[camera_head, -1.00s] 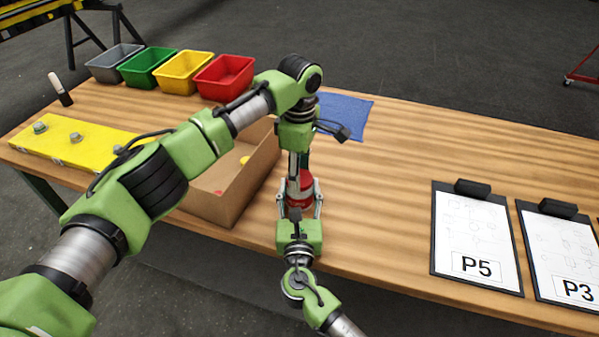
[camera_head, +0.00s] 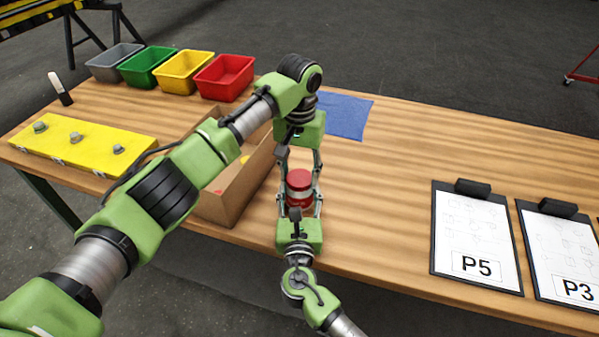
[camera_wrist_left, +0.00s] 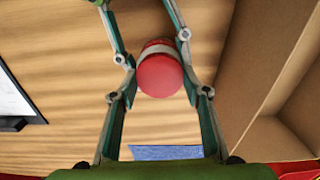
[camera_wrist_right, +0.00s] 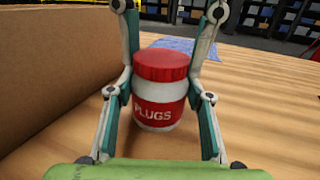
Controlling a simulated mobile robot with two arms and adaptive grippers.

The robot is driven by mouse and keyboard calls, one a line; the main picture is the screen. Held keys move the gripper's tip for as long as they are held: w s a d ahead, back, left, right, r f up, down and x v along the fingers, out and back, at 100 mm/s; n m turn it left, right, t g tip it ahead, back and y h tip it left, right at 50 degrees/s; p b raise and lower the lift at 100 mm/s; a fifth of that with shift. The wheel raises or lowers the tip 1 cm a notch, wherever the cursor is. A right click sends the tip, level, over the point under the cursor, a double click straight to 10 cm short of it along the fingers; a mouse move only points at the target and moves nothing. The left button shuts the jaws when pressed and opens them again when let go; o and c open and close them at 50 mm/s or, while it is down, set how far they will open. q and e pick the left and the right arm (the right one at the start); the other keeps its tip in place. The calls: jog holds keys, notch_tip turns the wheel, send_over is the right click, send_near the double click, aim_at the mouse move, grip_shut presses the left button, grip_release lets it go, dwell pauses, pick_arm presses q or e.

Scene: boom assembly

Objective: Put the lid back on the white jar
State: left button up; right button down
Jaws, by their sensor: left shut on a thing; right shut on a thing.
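The white jar (camera_wrist_right: 158,88) stands upright with a red band lettered PLUGS. Its red lid (camera_head: 300,179) sits on top of it; the left wrist view shows the lid from above (camera_wrist_left: 160,76). My left gripper (camera_head: 300,172) reaches down from above and is shut on the lid, one finger on each side. My right gripper (camera_wrist_right: 160,92) comes in from the table's front edge, level with the jar, and is shut on the jar's body. The fingers of both grippers overlap closely around the jar, so the exact contact points are partly hidden.
An open cardboard box (camera_head: 232,190) stands close left of the jar. A blue mat (camera_head: 343,115) lies behind it. Grey, green, yellow and red bins (camera_head: 224,77) line the back left. A yellow block (camera_head: 75,143) lies front left. Clipboards (camera_head: 475,238) lie right; the tabletop between is clear.

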pick_arm(q)
jog(key=m, duration=0.5)
jog(key=shift+m, duration=0.4)
jog(key=m, duration=0.5)
jog(key=shift+m, duration=0.3)
jog(key=m, duration=0.5)
jog(key=shift+m, duration=0.3)
jog(key=m, duration=0.6)
jog(key=o, duration=1.3)
notch_tip(320, 180, up, 12)
